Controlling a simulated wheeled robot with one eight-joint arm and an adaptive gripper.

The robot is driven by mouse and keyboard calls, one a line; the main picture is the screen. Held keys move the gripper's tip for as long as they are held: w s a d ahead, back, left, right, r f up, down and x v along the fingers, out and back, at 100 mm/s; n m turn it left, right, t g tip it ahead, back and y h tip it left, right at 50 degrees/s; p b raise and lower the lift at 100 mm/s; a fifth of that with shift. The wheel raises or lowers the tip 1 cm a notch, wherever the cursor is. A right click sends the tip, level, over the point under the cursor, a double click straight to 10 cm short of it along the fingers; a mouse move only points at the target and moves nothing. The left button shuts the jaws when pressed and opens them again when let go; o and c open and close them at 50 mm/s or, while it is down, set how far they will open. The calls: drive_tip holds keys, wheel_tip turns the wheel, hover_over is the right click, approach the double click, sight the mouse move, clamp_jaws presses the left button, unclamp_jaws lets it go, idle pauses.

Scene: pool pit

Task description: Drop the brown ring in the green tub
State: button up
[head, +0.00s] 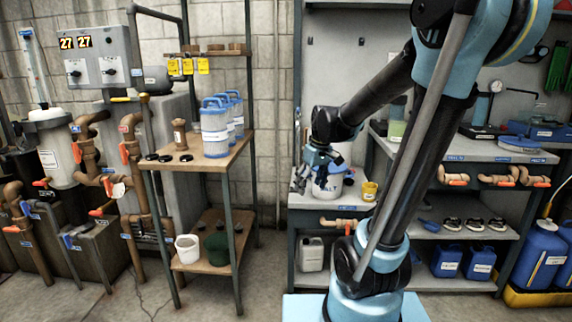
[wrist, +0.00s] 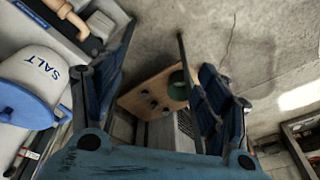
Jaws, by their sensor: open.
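A dark green round thing, which looks like that tub, shows between my fingers in the wrist view (wrist: 178,86). Small brown round pieces (head: 215,48) sit on the rack's top shelf; I cannot tell if one is the brown ring. My gripper (head: 309,181) is open and empty, in the air in front of the salt bucket (head: 333,188). Its spread fingers also show in the wrist view (wrist: 160,95).
A workbench (head: 455,148) is at the right. Bare floor (head: 262,270) lies between.

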drive_tip(key=s+d+f+m, duration=0.3)
drive_tip(key=s+d, duration=0.2)
drive_tip(key=s, duration=0.4)
drive_tip(key=s+d+f+m+h, duration=0.1)
drive_tip(key=s+d+f+m, duration=0.2)
drive_tip(key=s, duration=0.7)
drive_tip(key=shift+s+d+f+m+t+h, duration=0.35)
drive_tip(key=shift+d+f, duration=0.3)
drive_tip(key=shift+d, duration=0.55)
